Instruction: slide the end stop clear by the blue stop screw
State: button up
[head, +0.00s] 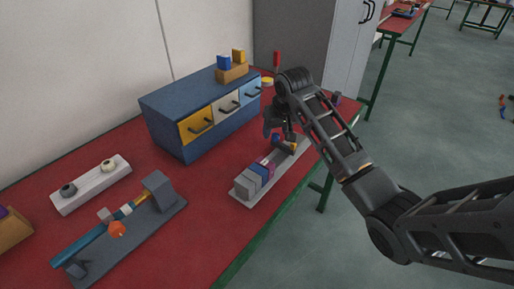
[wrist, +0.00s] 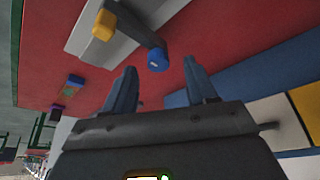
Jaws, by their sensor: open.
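The blue stop screw (wrist: 158,62) shows as a round blue knob with a pale mark on its face. It sits at the end of the dark grey end stop (wrist: 135,25), a bar lying across the light grey rail (wrist: 172,10). A yellow block (wrist: 103,25) is beside the bar. In the wrist view my gripper (wrist: 160,66) is open, with one finger on each side of the screw in the picture; I cannot tell whether they touch it. In the head view my gripper (head: 278,128) is over the far end of the rail (head: 253,202), partly hiding the blue screw (head: 276,138).
Grey, blue and purple blocks (head: 252,180) stand on the rail's near end. A blue drawer cabinet (head: 165,133) stands to the left. A fixture with an orange knob (head: 117,229) lies front left. Red tabletop (head: 215,215) is clear between them.

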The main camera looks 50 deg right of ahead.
jog(key=shift+r+p, duration=2.3)
jog(key=shift+r, duration=0.75)
